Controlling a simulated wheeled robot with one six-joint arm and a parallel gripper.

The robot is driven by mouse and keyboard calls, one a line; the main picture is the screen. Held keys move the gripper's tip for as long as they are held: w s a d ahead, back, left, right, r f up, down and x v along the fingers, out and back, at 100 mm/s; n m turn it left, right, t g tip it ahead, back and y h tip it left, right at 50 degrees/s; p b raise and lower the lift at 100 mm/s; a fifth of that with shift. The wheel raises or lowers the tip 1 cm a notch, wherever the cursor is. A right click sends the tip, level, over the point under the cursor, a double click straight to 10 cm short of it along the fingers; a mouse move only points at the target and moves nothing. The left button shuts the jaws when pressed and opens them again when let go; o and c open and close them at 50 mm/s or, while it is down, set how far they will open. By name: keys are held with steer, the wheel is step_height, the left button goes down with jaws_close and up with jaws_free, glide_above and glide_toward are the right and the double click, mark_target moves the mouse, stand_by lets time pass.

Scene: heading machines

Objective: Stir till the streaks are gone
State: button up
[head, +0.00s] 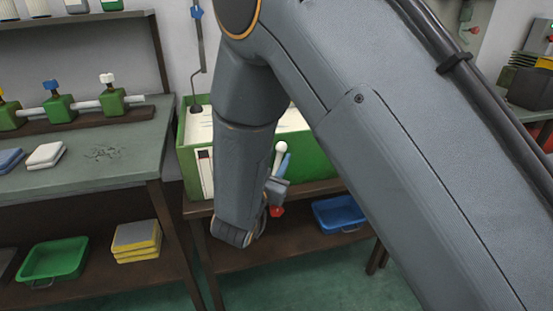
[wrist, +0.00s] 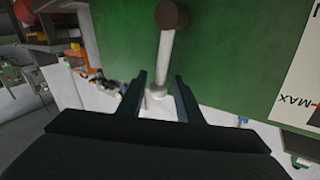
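A green tank (head: 315,157) holds pale liquid (head: 200,125); its surface is mostly hidden by my arm, so I cannot tell whether streaks show. A thin grey rod (head: 203,50) with a blue clip and dark foot hangs at the tank's back left. In the wrist view, a white lever (wrist: 165,50) with a brown end (wrist: 172,14) stands against the tank's green wall (wrist: 230,50). My gripper (wrist: 161,76) is open, its two dark fingers on either side of the lever's white end. Contact is not clear. In the head view, my arm hides most of the gripper.
A gauge label marked MAX (wrist: 300,95) is on the tank's front. A bench (head: 130,150) with green valve blocks stands left. Below are a green tray (head: 53,260), yellow-grey pads (head: 137,241) and a blue bin (head: 340,214). Green floor in front is clear.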

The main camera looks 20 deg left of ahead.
jaws_close()
steer(key=shift+r, duration=0.1)
steer(key=shift+s+a+r+n+t, duration=0.1)
steer(key=shift+a+r+n+t, duration=0.05)
steer(key=shift+a+n+t, duration=0.2)
steer(key=shift+o, duration=0.2)
jaws_free()
steer(key=s, duration=0.7)
steer(key=shift+s+a+f, duration=0.2)
steer(key=shift+s+f, duration=0.05)
steer(key=shift+s, duration=0.15)
